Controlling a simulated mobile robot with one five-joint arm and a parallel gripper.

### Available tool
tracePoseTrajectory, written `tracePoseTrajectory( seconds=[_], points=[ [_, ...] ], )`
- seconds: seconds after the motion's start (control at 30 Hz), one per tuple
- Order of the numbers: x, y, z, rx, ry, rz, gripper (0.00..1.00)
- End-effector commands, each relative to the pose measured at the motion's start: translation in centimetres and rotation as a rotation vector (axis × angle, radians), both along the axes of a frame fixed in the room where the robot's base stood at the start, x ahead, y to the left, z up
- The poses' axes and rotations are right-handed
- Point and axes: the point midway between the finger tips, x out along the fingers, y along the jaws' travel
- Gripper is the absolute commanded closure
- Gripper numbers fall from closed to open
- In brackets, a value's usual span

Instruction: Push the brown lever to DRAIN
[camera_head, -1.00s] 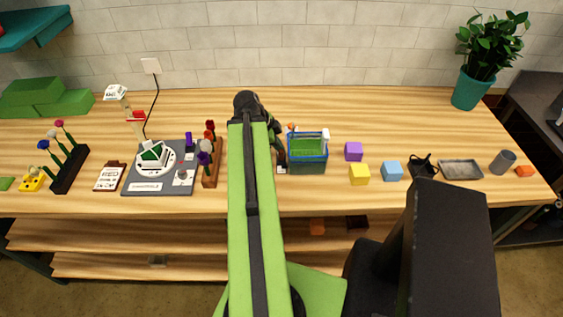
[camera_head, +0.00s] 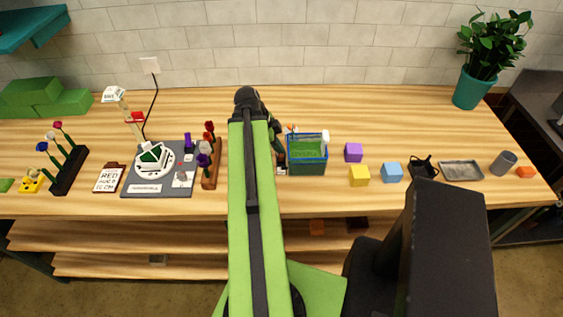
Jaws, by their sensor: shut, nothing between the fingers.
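A green basin with a blue rim (camera_head: 307,168) stands on the table just right of my arm. A small orange-brown knob (camera_head: 290,128) shows at its back left corner. It may be the top of the brown lever, but it is too small to tell, and I cannot read any DRAIN mark. A white piece (camera_head: 325,137) stands at the basin's right rim. My gripper (camera_head: 281,163) is dark, shut and empty, pointing down close to the basin's left side. I cannot tell whether it touches the basin. My arm hides the table behind it.
Left of my arm are a brown rack of flowers (camera_head: 211,176) and a grey board with a white dial (camera_head: 158,188). The table behind the cubes is clear.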

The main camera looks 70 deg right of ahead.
Motion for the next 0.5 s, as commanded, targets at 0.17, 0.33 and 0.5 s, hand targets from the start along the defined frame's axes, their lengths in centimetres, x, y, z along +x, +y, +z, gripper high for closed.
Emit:
tracePoseTrajectory(
  seconds=[0.17, 0.33, 0.5],
  points=[
    [-1.0, 1.9, 2.4, 0.058, 0.032, -0.024, 1.0],
    [-1.0, 1.8, 4.1, 0.057, 0.032, -0.024, 1.0],
    [-0.9, 1.7, 5.6, 0.055, 0.032, -0.023, 1.0]
  ],
)
